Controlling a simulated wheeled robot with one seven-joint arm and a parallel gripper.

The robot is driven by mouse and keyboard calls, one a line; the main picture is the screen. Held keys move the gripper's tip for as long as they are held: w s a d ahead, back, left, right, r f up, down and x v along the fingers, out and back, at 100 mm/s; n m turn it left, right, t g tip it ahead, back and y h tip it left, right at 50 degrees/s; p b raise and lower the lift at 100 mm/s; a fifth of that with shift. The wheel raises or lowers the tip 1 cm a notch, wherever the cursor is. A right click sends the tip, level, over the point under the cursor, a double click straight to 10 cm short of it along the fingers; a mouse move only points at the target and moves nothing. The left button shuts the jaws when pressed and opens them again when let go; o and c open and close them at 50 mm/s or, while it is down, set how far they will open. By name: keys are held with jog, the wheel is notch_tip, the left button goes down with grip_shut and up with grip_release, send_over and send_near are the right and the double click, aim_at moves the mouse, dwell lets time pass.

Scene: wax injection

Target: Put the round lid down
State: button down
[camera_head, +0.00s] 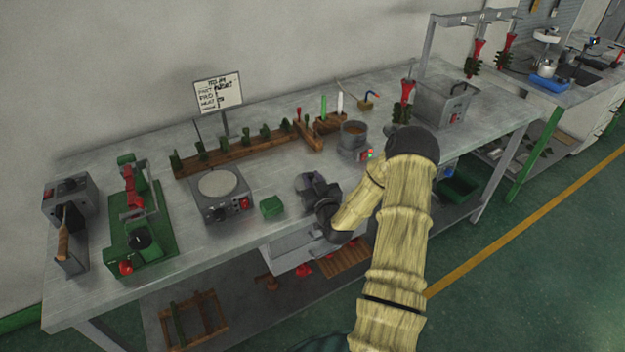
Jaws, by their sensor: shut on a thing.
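My gripper (309,185) is low over the front part of the grey workbench (262,230), right of the small green block. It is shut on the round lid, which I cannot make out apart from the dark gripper. I cannot tell whether the lid touches the bench top. A round metal pot (354,131) with brownish contents, open at the top, stands behind and to the right of my gripper.
Left of my gripper are a small green block (271,206) and a hot plate (222,208) with a pale round top. Behind runs a wooden rack (235,154) of green pieces. A grey tank (443,104) stands right. Bare bench lies between rack and gripper.

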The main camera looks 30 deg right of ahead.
jog(key=shift+f, duration=0.1)
jog(key=shift+w+f, duration=0.1)
jog(key=c, duration=1.2)
grip_release()
jog(key=shift+a, duration=0.15)
jog(key=shift+c, duration=0.2)
jog(key=shift+s+d, duration=0.2)
jog(key=shift+d, duration=0.05)
jog(key=shift+r, duration=0.2)
jog(key=s+a+b, duration=0.2)
jog(key=s, duration=0.9)
jog(key=shift+s, duration=0.4)
